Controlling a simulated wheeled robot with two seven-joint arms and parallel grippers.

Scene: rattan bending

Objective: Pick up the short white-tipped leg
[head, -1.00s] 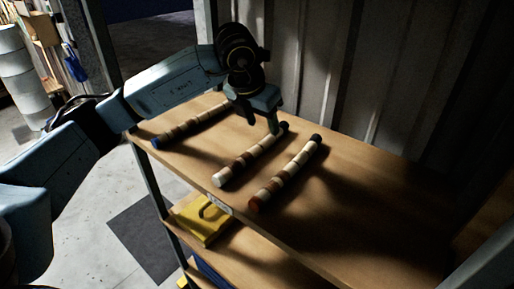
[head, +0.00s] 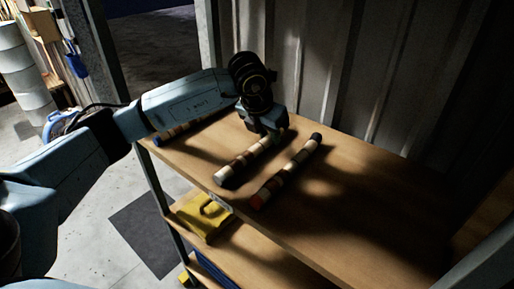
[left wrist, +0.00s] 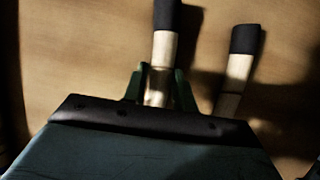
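The white-tipped leg (head: 243,164) lies on the wooden shelf top (head: 340,225), its white end toward the shelf's front edge and its dark end toward the back. My left gripper (head: 272,137) is down over its far part. In the left wrist view, the gripper fingers (left wrist: 159,88) stand on either side of this leg (left wrist: 165,48), near its black end. A small gap shows beside the leg; firm contact cannot be seen. My right gripper is not in view.
A red-tipped leg (head: 287,173) lies close to the right, also seen in the left wrist view (left wrist: 239,70). A blue-tipped leg (head: 172,132) lies left, partly behind my arm. A yellow object (head: 205,218) is on the lower shelf. The shelf's right side is clear.

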